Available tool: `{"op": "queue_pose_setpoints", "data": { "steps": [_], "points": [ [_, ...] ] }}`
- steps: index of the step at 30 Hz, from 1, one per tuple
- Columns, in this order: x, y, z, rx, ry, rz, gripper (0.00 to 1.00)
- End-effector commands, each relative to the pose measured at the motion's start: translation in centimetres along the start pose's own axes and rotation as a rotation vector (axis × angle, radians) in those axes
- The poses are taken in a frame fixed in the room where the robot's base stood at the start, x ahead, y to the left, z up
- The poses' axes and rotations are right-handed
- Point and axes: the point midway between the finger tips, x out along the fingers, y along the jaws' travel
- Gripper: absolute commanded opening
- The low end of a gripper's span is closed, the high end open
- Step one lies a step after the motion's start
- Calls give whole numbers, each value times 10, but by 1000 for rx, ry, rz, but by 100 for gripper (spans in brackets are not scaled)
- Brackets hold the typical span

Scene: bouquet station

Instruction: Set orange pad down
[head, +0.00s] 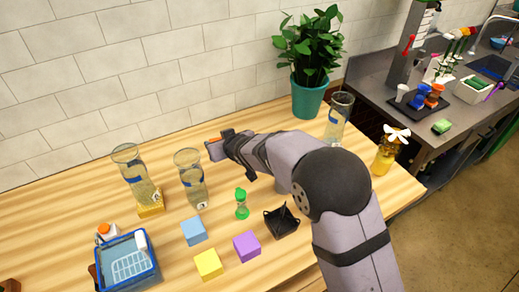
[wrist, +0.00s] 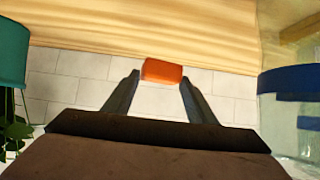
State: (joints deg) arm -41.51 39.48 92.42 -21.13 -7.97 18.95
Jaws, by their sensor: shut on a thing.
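My gripper (wrist: 160,82) is shut on the orange pad (wrist: 162,71), a small block held at the fingertips. In the head view the gripper (head: 220,146) shows at the end of my arm, with a bit of the orange pad (head: 213,150) visible; the arm hides the rest. The pad appears raised above the wooden table (head: 65,225), behind and right of the middle glass vase (head: 188,180). The left glass vase (head: 130,172) stands on a yellow pad (head: 150,205). A third vase (head: 339,112) stands at the right, near the plant.
A plant in a teal pot (head: 307,99) stands by the tiled wall. A green hourglass (head: 241,203), blue cube (head: 194,231), yellow cube (head: 208,264), purple cube (head: 246,246), black tray (head: 281,221) and blue basket (head: 128,265) occupy the front. A yellow jar (head: 384,162) is right.

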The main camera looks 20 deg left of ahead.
Motion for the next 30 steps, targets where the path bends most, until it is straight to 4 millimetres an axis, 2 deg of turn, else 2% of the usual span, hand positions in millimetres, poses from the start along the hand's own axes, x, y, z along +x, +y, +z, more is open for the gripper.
{"op": "queue_pose_setpoints", "data": {
  "steps": [5,8,11,14,20,24,30],
  "points": [
    [-2,11,1,6,1,11,30],
    [-6,29,2,16,3,31,30],
    [-13,58,7,32,4,61,30],
    [-25,95,13,53,6,101,30],
    [-61,181,37,108,7,197,30],
    [-95,238,59,150,8,264,30],
    [-150,305,97,215,4,353,30]
  ]
}}
